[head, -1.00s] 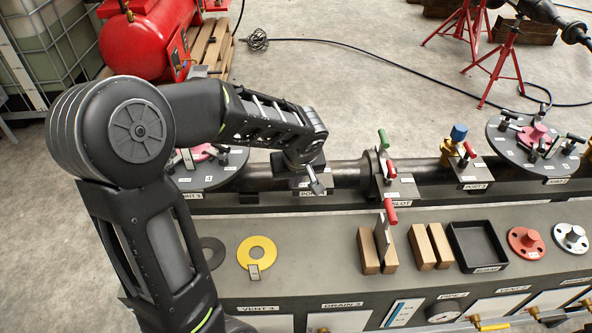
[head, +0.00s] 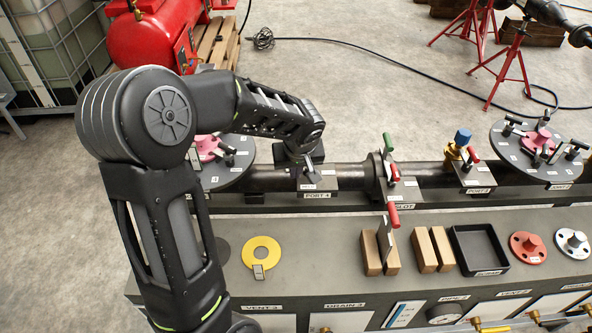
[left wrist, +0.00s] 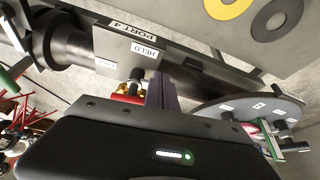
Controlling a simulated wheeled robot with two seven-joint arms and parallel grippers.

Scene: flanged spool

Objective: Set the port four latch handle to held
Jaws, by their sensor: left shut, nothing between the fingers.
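The port four plate (head: 345,181) sits on the dark pipe, with its PORT 4 label on the front edge. In the left wrist view the plate (left wrist: 122,47) carries a HELD label and a second label too small to read. A dark knob and a red part (left wrist: 128,99), possibly the latch handle, show just past the plate's edge, partly hidden by my gripper body. I cannot tell the handle's setting. My left gripper (head: 309,174) is shut and empty, low over the left part of the plate; whether it touches anything is unclear. My right gripper is not in view.
A round flange plate (head: 238,160) with clamps stands left of port four. A slot post (head: 388,140) with green and red handles stands right of it, then port three (head: 477,180). Wooden blocks, a black tray (head: 480,250) and a yellow ring (head: 261,252) lie on the bench in front.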

